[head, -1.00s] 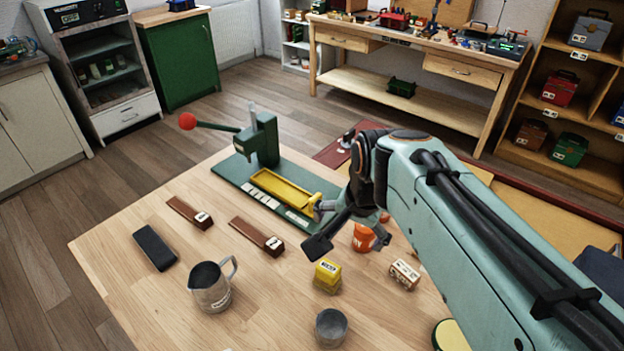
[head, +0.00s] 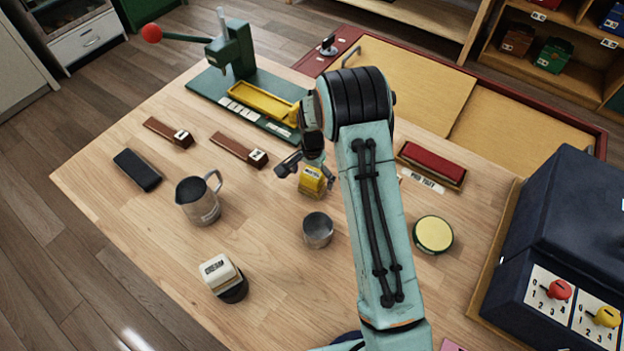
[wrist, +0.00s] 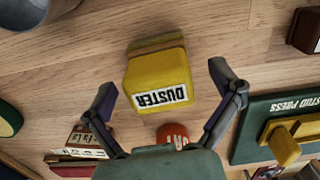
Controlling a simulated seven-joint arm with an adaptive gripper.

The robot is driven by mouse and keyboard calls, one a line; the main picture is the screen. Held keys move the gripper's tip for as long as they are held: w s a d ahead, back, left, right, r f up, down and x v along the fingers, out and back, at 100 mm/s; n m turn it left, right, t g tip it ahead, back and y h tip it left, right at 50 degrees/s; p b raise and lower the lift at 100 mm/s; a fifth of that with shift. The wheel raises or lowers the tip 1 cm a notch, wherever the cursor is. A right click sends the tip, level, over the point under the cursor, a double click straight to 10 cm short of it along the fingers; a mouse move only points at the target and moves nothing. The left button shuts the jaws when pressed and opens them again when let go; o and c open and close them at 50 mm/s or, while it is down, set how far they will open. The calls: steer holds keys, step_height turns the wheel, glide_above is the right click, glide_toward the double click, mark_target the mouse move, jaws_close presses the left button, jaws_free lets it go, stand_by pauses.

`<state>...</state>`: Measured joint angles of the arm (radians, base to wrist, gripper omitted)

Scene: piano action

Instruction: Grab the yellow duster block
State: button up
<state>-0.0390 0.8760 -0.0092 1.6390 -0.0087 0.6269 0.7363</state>
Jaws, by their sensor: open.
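The yellow duster block (wrist: 158,85), with a white DUSTER label, stands on the wooden table in the middle of the wrist view. It also shows in the head view (head: 312,184), partly covered by my gripper and arm. My gripper (wrist: 165,84) is open, with one finger to each side of the block in the wrist view and clear gaps between. In the head view my gripper (head: 300,166) hangs just over the block. I cannot tell how much height lies between them.
A metal cup (head: 318,230) stands close in front of the block. In the wrist view a red-orange item (wrist: 172,134) and a small lettered box (wrist: 84,142) lie near my fingers. The green stud press (head: 235,60) with its yellow tray stands behind. A pitcher (head: 200,200) is left.

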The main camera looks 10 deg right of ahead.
steer(key=shift+f, duration=0.45)
steer(key=c, duration=1.4)
steer(key=shift+o, duration=0.2)
